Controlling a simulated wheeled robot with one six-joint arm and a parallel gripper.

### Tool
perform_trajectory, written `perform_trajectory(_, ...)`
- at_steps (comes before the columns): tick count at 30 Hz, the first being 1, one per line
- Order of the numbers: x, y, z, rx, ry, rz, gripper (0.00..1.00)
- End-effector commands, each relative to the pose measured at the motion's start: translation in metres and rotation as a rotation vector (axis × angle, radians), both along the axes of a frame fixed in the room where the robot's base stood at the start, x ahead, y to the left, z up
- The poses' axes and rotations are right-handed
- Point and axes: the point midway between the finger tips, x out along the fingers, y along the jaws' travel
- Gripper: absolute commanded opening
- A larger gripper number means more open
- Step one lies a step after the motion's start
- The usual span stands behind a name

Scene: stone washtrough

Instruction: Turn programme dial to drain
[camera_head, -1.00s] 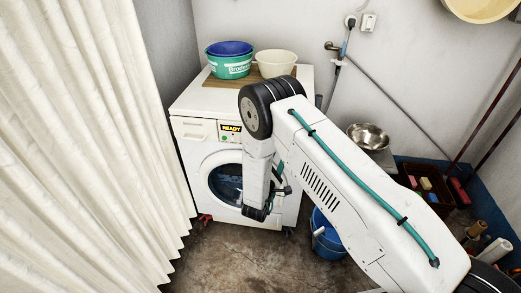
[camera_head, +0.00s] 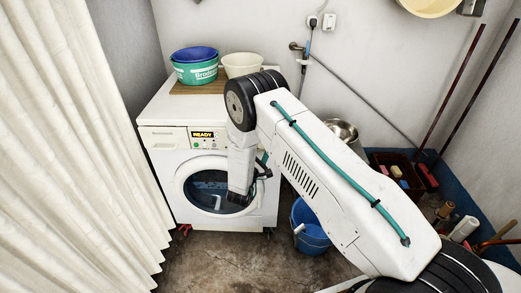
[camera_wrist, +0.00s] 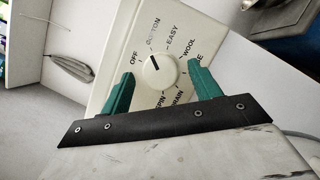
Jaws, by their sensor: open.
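The programme dial (camera_wrist: 160,72) is a round white knob with a dark pointer mark, on a white panel in the wrist view. The mark points up and slightly left, toward COTTON or between OFF and COTTON. EASY, WOOL, a partly covered label ending in SE, DRAIN and SPIN also ring it. DRAIN lies below the knob, close to my gripper's body. My gripper (camera_wrist: 161,74) is open, its green fingers on either side of the knob. I cannot tell whether they touch it. In the head view my arm hides the dial on the washing machine (camera_head: 165,173).
The machine's display (camera_head: 202,134) reads READY. A green tub with a blue basin (camera_head: 195,66) and a cream bowl (camera_head: 241,65) stand on top. A blue bucket (camera_head: 312,238) is on the floor to the right. A pale curtain (camera_head: 70,150) hangs at left.

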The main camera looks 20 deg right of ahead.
Motion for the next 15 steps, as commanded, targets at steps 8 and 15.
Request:
perform_trajectory(8,-0.0002,0.0,-0.0001,0.0,0.0,0.0,0.29)
perform_trajectory(15,-0.0005,-0.001,-0.0002,0.004,0.0,-0.001,0.18)
